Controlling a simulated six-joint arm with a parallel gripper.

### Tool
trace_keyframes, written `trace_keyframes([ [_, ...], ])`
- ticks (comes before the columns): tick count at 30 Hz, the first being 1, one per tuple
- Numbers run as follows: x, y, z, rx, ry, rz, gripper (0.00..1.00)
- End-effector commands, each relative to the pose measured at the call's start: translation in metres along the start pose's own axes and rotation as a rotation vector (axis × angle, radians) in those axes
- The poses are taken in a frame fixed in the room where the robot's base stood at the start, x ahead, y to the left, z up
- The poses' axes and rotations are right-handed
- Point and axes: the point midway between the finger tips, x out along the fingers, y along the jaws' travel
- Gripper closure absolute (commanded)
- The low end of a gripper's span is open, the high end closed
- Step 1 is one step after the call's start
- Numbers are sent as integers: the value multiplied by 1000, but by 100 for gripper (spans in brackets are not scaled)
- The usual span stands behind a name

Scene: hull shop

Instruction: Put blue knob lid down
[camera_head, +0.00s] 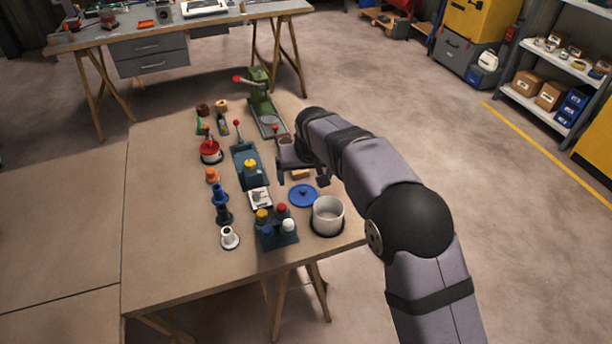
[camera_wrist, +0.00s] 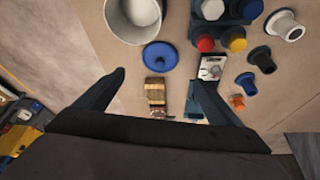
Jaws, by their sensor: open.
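The blue knob lid (camera_head: 303,195) lies on the table beside the light grey pot (camera_head: 328,215), apart from its open top. A small knob shows at its middle in the wrist view (camera_wrist: 161,55). The pot (camera_wrist: 132,18) is uncovered and looks empty. My gripper (camera_head: 302,179) is open with nothing between its fingers. It hangs above the table, just behind the lid in the head view. In the wrist view the lid lies ahead of the space between my fingertips (camera_wrist: 160,80).
A small wooden-looking block (camera_wrist: 155,92) lies under my gripper. A dark holder with coloured caps (camera_head: 278,236) stands left of the pot. Blue, black and white flanged parts (camera_head: 220,195) line the table's left side. A green press (camera_head: 264,105) stands at the back.

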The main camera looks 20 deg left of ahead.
Motion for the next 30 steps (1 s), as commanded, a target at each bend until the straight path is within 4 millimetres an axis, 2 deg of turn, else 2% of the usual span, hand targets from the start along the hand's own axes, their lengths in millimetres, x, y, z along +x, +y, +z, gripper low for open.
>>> trace_keyframes([
  [13,-9,5,2,6,-4,3,11],
  [16,-13,22,9,23,-16,12,11],
  [19,-22,52,24,59,-40,29,11],
  [23,-40,108,63,127,-90,59,11],
  [26,-58,152,107,193,-136,82,11],
  [27,-66,167,127,223,-155,90,11],
  [29,-77,187,160,265,-184,100,11],
  [30,-84,198,182,295,-203,106,11],
])
